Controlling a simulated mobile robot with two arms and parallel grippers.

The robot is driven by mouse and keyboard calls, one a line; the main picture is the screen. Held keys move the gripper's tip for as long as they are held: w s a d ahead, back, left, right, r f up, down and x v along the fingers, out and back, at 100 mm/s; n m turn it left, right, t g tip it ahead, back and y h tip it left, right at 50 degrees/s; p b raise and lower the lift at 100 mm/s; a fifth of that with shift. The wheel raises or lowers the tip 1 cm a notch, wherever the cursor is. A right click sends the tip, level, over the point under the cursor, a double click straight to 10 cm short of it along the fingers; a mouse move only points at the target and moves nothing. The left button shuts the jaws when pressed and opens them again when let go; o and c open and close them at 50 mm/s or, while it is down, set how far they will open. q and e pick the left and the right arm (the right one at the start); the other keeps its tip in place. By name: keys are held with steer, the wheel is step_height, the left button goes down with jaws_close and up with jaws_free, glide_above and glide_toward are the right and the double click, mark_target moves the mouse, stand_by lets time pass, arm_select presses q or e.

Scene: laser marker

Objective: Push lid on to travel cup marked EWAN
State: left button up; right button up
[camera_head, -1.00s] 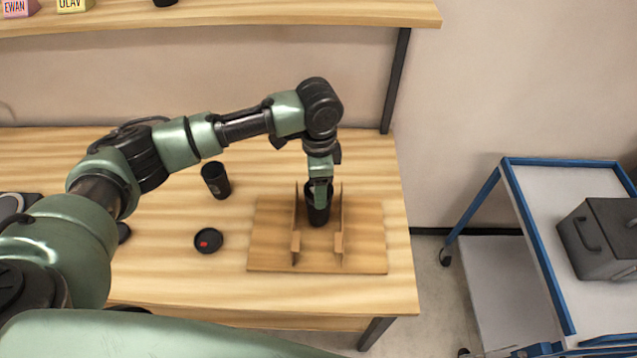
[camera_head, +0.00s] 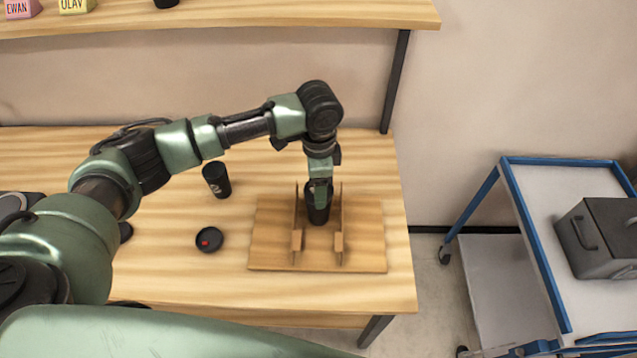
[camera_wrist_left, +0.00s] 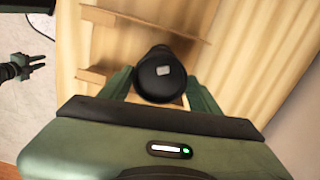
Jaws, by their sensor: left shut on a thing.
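A black travel cup (camera_head: 318,216) stands in the slot of a wooden fixture (camera_head: 365,230), between its two upright walls. My left gripper (camera_head: 319,190) is above the fixture at the cup's top, pointing down. In the left wrist view its green fingers (camera_wrist_left: 160,97) are on both sides of a black round lid (camera_wrist_left: 158,88) with a small grey tab, shut on it. The lid sits at the cup's top; whether it is fully seated cannot be seen. No name is readable on the cup.
Another black cup (camera_head: 217,180) stands left of the fixture. A black lid (camera_head: 209,240) with a red tab lies in front of it. A blue-framed cart (camera_head: 535,240) stands right, past the table edge.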

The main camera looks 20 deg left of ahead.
arm_select(q)
steer(key=o, duration=1.4)
steer(key=shift+o, duration=1.4)
steer(key=shift+r, duration=0.15)
step_height(320, 180, up, 7)
steer(key=p, duration=0.8)
